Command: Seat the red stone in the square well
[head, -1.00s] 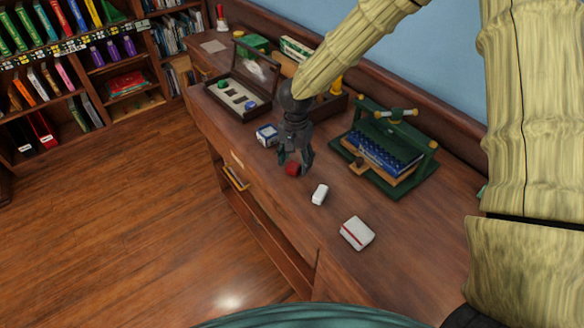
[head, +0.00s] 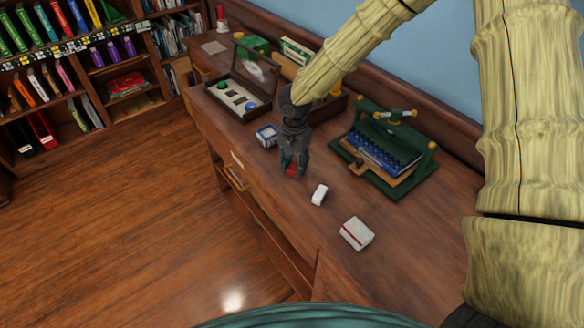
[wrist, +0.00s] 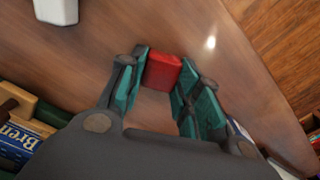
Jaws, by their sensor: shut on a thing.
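The red stone (head: 292,171) is at the tips of my gripper (head: 294,167), over the bare desk top. In the wrist view, the red stone (wrist: 163,71) sits between the teal finger pads of my gripper (wrist: 160,78), which is shut on it. I cannot tell whether the stone still touches the desk. The open case (head: 262,113) with a pale panel stands farther back to the left. A green stone (head: 222,85) and a blue stone (head: 251,105) sit in its panel beside dark wells. The wells' shapes are too small to tell.
On the desk (head: 330,225), a blue-and-white box (head: 267,135) stands close left of my gripper. A white block (head: 319,194) and a white box with a red stripe (head: 357,233) lie nearer. A green press (head: 390,155) stands right. A tray and other items stand behind my arm.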

